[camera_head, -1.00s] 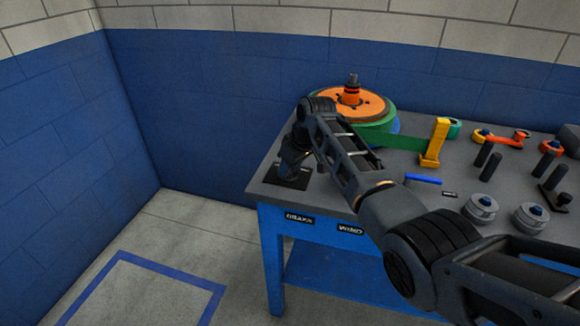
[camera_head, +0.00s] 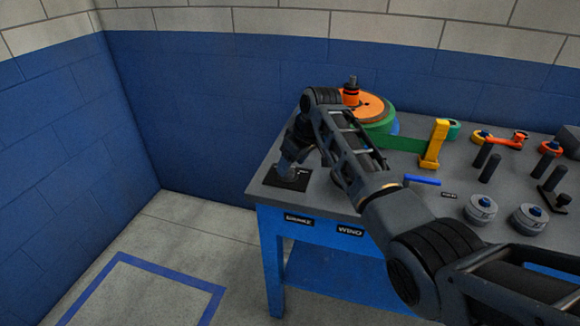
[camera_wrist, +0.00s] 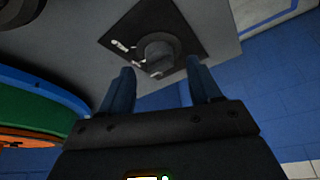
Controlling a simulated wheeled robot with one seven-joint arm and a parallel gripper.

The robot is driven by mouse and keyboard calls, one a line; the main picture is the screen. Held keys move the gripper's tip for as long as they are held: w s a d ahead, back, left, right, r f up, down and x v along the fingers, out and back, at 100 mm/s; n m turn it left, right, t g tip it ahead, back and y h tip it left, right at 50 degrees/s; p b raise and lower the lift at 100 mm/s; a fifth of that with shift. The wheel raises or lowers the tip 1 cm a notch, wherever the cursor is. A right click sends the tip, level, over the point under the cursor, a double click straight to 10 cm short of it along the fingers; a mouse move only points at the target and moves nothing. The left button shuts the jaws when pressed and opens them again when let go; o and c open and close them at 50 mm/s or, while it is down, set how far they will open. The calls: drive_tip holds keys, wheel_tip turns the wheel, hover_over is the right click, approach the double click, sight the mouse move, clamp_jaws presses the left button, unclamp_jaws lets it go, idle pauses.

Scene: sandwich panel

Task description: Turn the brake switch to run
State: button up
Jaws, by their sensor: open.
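The brake switch is a round grey knob (camera_wrist: 158,55) on a dark square plate (camera_wrist: 183,24) with small white markings, seen in the wrist view. In the head view the plate (camera_head: 288,180) lies at the left front corner of the table top, above a label that seems to read BRAKE (camera_head: 299,219). My gripper (camera_wrist: 160,82) is open, with one finger on each side of the knob in the picture. I cannot tell whether the fingers touch it. In the head view my gripper (camera_head: 290,166) is just above the plate, and the knob is mostly hidden.
The grey table top (camera_head: 400,185) stands on a blue frame. A spool with an orange top (camera_head: 372,106) and a green band is behind my arm. A yellow post (camera_head: 435,145), a blue bar (camera_head: 423,180), dark pegs and grey round weights (camera_head: 480,208) are to the right.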

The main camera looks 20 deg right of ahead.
drive_tip(key=shift+v, duration=2.35)
